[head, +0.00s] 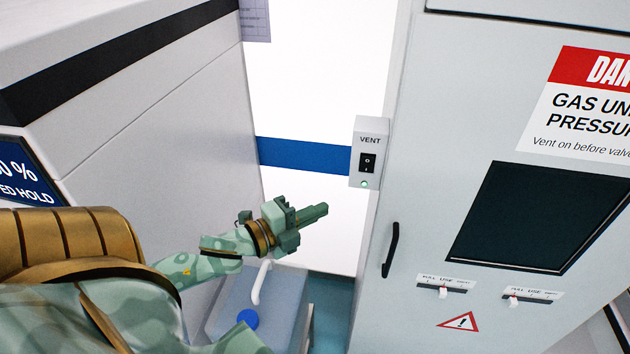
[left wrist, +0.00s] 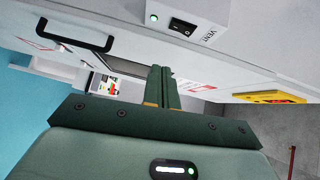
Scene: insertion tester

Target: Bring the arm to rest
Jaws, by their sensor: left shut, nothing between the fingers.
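My left gripper (head: 314,214) is held out in the free space between the two cabinets, pointing right. Its two fingers are together with nothing between them; they also show closed in the left wrist view (left wrist: 162,88). The gripper is apart from the VENT switch box (head: 369,152), which sits on the cabinet edge above and to the right of the fingertips. The box has a black rocker switch (head: 367,163) and a lit green light. The left wrist view also shows the box (left wrist: 190,18). My right gripper is not in view.
A grey cabinet (head: 480,200) with a black handle (head: 390,250), dark window (head: 541,217) and two sliders stands at right. A white unit (head: 150,110) stands at left. Below the gripper is a grey-blue case (head: 240,300) with a white handle and a blue disc.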

